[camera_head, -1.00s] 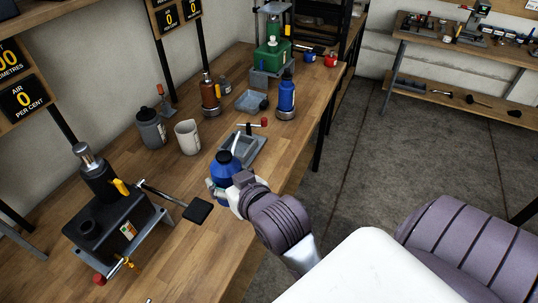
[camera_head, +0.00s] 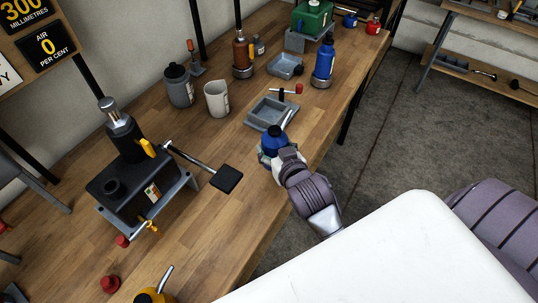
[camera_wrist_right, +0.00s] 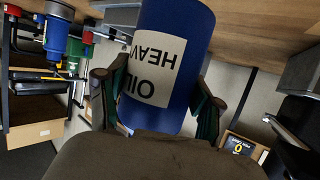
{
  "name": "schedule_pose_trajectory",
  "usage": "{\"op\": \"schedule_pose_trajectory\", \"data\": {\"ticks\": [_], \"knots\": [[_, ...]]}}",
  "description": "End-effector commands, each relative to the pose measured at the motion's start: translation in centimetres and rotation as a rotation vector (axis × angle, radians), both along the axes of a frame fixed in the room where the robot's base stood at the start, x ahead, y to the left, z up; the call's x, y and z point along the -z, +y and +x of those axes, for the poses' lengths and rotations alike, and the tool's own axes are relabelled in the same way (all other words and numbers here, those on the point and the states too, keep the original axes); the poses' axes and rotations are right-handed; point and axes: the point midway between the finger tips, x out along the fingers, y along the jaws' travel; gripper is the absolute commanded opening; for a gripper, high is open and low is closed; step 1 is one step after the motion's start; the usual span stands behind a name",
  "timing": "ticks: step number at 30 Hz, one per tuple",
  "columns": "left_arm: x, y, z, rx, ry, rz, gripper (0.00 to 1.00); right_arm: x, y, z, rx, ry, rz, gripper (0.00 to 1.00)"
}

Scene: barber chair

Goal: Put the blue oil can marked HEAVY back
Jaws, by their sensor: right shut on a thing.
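My right gripper (camera_head: 279,154) is shut on the blue oil can (camera_head: 273,139), near the front edge of the workbench. In the right wrist view the blue can (camera_wrist_right: 176,20) fills the upper middle, between the two fingers of the gripper (camera_wrist_right: 155,105). Its white label (camera_wrist_right: 155,65) reads OIL and HEAVY, upside down in this picture. My left gripper is not in view.
A grey tray (camera_head: 271,113) lies just behind the can. A black machine (camera_head: 135,190) with a lever and black pad (camera_head: 227,179) stands to the left. Another blue bottle (camera_head: 324,60) stands on a round grey base. A yellow can (camera_head: 150,297) is at the bottom. A white surface (camera_head: 400,255) is in front.

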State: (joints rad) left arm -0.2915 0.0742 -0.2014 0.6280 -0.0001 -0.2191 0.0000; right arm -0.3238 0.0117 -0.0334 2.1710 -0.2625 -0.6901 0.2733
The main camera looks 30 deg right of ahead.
Motion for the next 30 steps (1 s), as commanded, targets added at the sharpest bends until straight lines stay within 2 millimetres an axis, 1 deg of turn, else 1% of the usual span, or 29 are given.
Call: {"op": "schedule_pose_trajectory", "data": {"ticks": [1, 2, 5, 8, 12, 15, 26, 27, 29, 30], "knots": [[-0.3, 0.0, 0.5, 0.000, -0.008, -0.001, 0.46, 0.2, 0.3, 0.8, 0.001, -0.004, 0.001, 0.03], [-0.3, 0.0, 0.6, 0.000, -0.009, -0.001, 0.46, 0.4, 0.4, 1.1, 0.000, -0.003, 0.000, 0.03], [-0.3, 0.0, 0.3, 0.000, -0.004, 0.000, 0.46, 0.9, 0.7, 1.7, 0.001, -0.004, 0.001, 0.03], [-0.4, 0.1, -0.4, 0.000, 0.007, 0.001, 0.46, 1.7, 0.8, 1.8, 0.000, -0.001, 0.001, 0.03], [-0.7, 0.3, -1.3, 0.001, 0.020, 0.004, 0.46, 3.8, 0.8, 1.7, 0.001, 0.001, 0.001, 0.03], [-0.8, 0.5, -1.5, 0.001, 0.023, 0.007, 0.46, 4.8, 0.8, 1.7, 0.001, -0.002, -0.001, 0.03], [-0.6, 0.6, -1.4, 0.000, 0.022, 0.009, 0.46, 5.3, 0.8, 1.7, 0.001, -0.003, 0.000, 0.03], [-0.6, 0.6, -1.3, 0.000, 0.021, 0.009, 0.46, 5.4, 0.8, 1.7, 0.001, -0.001, 0.000, 0.69], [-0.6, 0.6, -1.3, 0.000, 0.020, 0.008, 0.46, 5.4, 0.8, 1.7, 0.001, -0.001, 0.000, 0.79], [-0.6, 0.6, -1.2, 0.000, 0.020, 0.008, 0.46, 5.4, 0.8, 1.7, 0.001, -0.001, 0.000, 0.86]]}}
